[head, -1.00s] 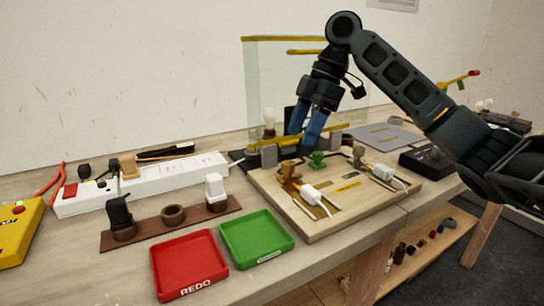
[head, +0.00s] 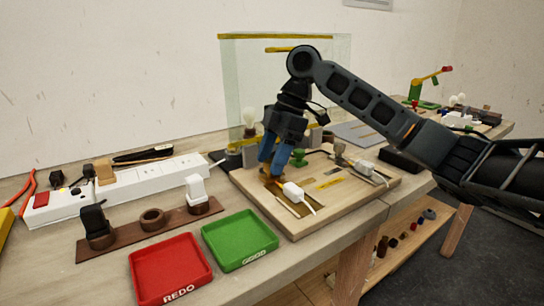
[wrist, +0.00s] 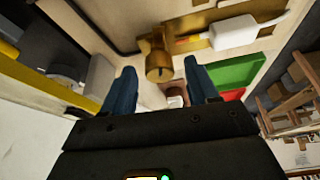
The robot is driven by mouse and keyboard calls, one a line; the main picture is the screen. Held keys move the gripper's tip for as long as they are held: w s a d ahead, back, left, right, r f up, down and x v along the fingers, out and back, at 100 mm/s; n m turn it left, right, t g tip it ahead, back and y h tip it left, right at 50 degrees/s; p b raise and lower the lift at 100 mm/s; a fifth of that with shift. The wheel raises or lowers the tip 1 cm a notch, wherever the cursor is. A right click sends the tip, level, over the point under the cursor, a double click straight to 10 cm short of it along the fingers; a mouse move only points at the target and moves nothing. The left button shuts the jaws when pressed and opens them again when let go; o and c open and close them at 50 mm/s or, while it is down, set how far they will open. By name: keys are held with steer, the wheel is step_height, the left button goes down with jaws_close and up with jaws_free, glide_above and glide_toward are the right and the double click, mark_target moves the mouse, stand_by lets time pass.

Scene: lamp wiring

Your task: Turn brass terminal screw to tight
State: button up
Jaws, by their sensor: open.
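The brass terminal screw (wrist: 158,68) stands on the wooden board (head: 330,215). In the wrist view it lies just beyond and between my fingertips. My gripper (head: 272,168) has blue fingers and points down over the left part of the board. My gripper is open in the wrist view (wrist: 160,80), with a gap on both sides of the brass screw and no visible touch. In the head view the fingers hide most of the screw; a brass-coloured part shows at their tips. A green terminal screw (head: 298,157) and a grey one (head: 340,148) stand farther right on the board.
White plugs (head: 292,192) with cords lie on the board close to the gripper. A red tray (head: 172,268) and a green tray (head: 240,238) are in front. A brown rack (head: 150,229) and a white power strip (head: 150,180) are left. A clear screen (head: 245,85) stands behind.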

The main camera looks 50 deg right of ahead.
steer(key=c, duration=1)
steer(key=shift+c, duration=0.2)
steer(key=shift+r+m+p, duration=0.1)
steer(key=shift+m+p, duration=0.2)
steer(key=shift+s+a+r+m+t+h+p, duration=0.1)
steer(key=shift+m+t+h+p, duration=0.3)
steer(key=shift+m+p, duration=0.8)
steer(key=m+t+h+p, duration=0.1)
steer(key=m+p, duration=0.2)
steer(key=m, duration=0.1)
steer(key=shift+a+m, duration=0.1)
steer(key=shift+m, duration=0.2)
steer(key=m+h+p, duration=0.1)
steer(key=m+p, duration=0.3)
steer(key=shift+s+a+t+h, duration=0.1)
steer(key=shift+t+h, duration=0.3)
steer(key=shift+f+m+h+p, duration=0.2)
steer(key=shift+m+h+p, duration=0.3)
steer(key=shift+m+p, duration=0.75)
steer(key=shift+m, duration=0.25)
